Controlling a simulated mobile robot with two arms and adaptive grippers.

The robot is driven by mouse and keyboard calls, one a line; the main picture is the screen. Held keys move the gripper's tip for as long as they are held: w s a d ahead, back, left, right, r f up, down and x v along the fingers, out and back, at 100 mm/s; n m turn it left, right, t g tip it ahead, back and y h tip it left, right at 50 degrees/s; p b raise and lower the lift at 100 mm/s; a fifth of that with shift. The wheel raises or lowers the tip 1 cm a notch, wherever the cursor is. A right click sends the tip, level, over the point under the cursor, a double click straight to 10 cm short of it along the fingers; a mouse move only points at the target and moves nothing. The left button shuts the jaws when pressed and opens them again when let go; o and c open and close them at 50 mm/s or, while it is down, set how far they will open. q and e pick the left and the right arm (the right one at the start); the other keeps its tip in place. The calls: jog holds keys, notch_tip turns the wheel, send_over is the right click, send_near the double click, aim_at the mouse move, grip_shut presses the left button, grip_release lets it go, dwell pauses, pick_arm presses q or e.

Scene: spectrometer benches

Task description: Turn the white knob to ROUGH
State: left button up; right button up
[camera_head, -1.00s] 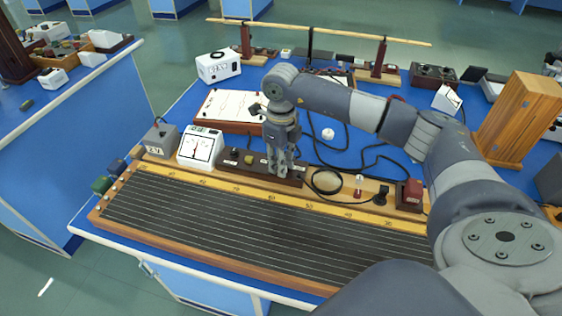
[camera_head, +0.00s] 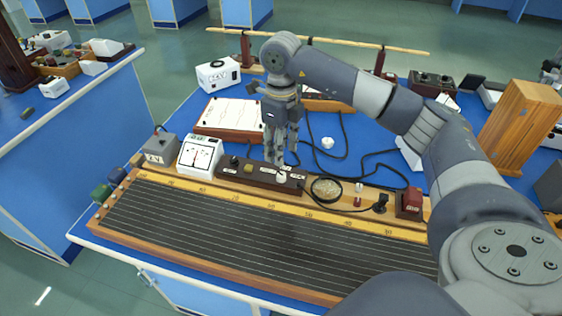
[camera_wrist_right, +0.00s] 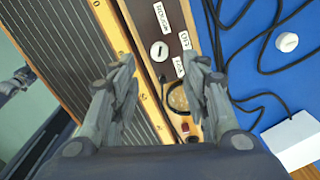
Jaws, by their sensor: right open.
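The white knob (camera_head: 281,177) sits near the right end of the dark brown control box (camera_head: 232,173). In the right wrist view the knob (camera_wrist_right: 159,51) is a round white cap with a dark mark on its face. White labels surround it; the upper one (camera_wrist_right: 161,17) seems to read ROUGH, upside down. My right gripper (camera_head: 279,162) hangs just above the knob, pointing down. In the right wrist view its spread fingers (camera_wrist_right: 162,66) stand either side of the knob's line, with nothing between them. I cannot identify my left gripper in these views.
A long wooden board with wires (camera_head: 230,234) lies in front of the box. A white meter (camera_head: 200,156) stands left of it, a round coil (camera_head: 326,189) and red block (camera_head: 409,203) right. Black cables cross the blue bench behind. A tall wooden block (camera_head: 520,125) stands far right.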

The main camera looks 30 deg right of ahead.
notch_tip(320, 180, up, 4)
jog(key=shift+f, duration=0.1)
dwell(0.5)
